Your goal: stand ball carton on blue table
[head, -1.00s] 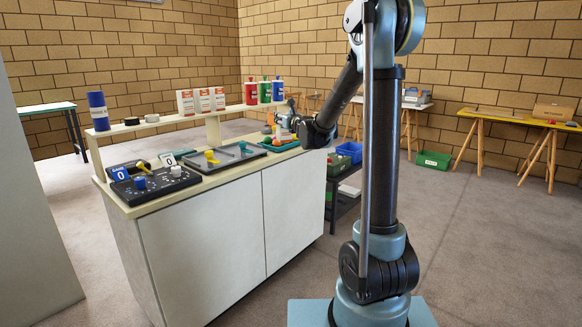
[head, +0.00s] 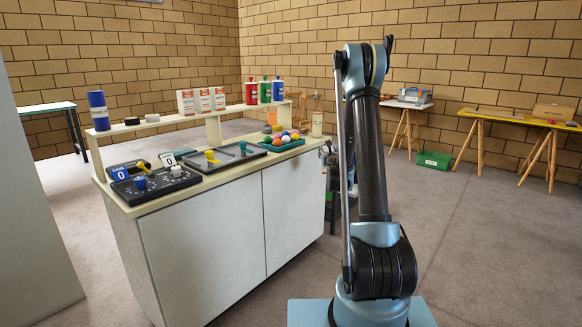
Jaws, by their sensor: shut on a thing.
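My gripper (head: 328,155) shows only in part, as dark pieces beside the counter's right end; my upright arm hides the rest. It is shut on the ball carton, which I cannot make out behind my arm. A table with a blue-green top (head: 38,108) stands at the far left by the brick wall; its visible top is bare. Three white and red cartons (head: 202,99) stand upright on the raised shelf of the counter.
The counter (head: 205,225) holds control boxes (head: 155,183), a dark tray (head: 222,158) and a green tray of coloured balls (head: 280,146). A jar (head: 317,123) stands at its right end. A green crate (head: 433,160) is on the floor. Floor at right is open.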

